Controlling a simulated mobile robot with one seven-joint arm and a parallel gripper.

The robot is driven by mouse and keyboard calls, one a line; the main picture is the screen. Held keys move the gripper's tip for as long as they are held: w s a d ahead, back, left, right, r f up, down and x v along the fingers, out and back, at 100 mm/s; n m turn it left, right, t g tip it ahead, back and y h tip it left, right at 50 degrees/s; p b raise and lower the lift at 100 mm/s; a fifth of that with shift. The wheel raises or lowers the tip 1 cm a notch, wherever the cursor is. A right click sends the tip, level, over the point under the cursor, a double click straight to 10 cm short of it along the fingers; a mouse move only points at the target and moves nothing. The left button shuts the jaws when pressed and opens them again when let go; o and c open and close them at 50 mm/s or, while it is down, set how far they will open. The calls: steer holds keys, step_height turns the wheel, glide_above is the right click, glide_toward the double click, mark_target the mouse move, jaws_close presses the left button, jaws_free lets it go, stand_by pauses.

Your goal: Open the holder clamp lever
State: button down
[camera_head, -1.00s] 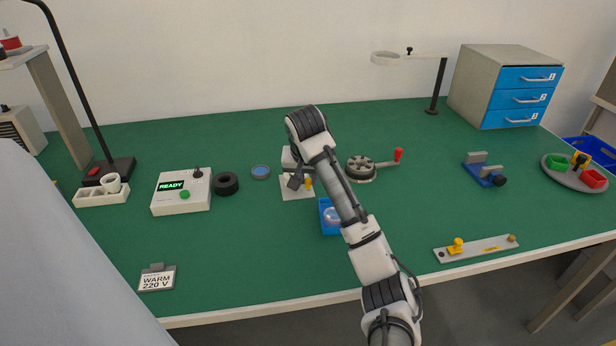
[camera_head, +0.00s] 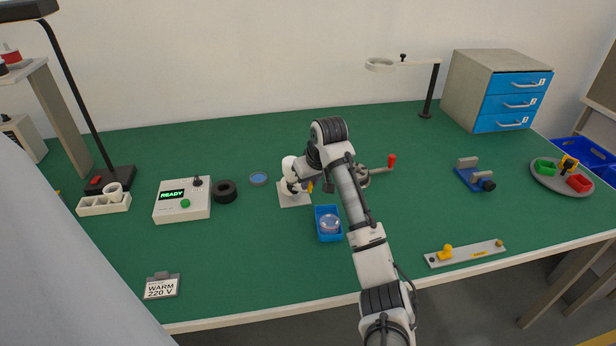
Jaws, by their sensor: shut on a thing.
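The holder stands on a small pale base plate (camera_head: 292,200) near the middle of the bench, mostly hidden behind my wrist. A small yellow part (camera_head: 310,187), which looks like its clamp lever, shows at the plate's right side. My gripper (camera_head: 304,185) is down at the holder, right beside this yellow part. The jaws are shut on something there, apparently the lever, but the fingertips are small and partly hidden. I cannot tell the lever's exact angle.
A blue tray (camera_head: 328,238) with a clear round object sits just in front of the holder. A crank wheel with red handle (camera_head: 391,160) stands to the right behind my arm. A black ring (camera_head: 225,192) and the READY box (camera_head: 182,214) are left.

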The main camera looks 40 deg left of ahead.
steer(key=n, duration=0.1)
steer(key=w+n+g+p, duration=0.1)
steer(key=shift+a+r+n, duration=0.15)
steer(key=shift+a+n, duration=0.1)
steer(key=shift+n, duration=0.15)
steer(key=shift+w+a+n+g+p, duration=0.2)
steer(key=shift+w+n+g+p, duration=0.1)
steer(key=shift+n, duration=0.4)
steer(key=shift+w+a+n+g+p, duration=0.2)
steer(key=shift+n+g, duration=0.1)
steer(key=shift+n, duration=0.4)
steer(key=c, duration=1.3)
jaws_free()
steer(key=shift+c, duration=0.2)
steer(key=b+v, duration=0.3)
steer(key=v, duration=1)
steer(key=shift+d+r, duration=0.2)
steer(key=shift+d, duration=0.1)
